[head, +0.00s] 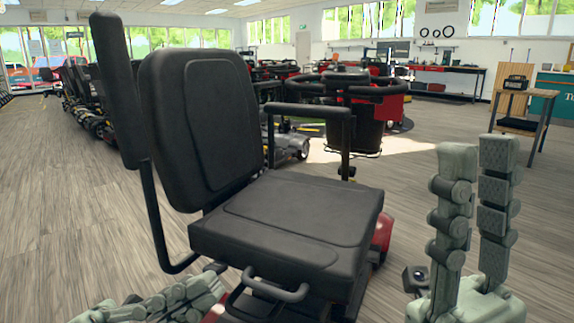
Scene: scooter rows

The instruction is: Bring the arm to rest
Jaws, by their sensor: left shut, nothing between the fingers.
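My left gripper (205,287) is low at the left, at the bottom edge of the head view. It is shut, with nothing seen in it, and lies in front of and below the seat of a black scooter (285,222). Part of it is cut off by the frame. My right gripper (478,152) stands upright at the right, fingers up and spread apart, with nothing between them. It is to the right of the seat, apart from it in the picture.
The scooter seat has a raised armrest (118,85) at left, a level armrest (308,109) at right and a bar handle (272,290) in front. More scooters (85,95) stand behind. A wooden stand (518,125) is at far right. Floor at left is clear.

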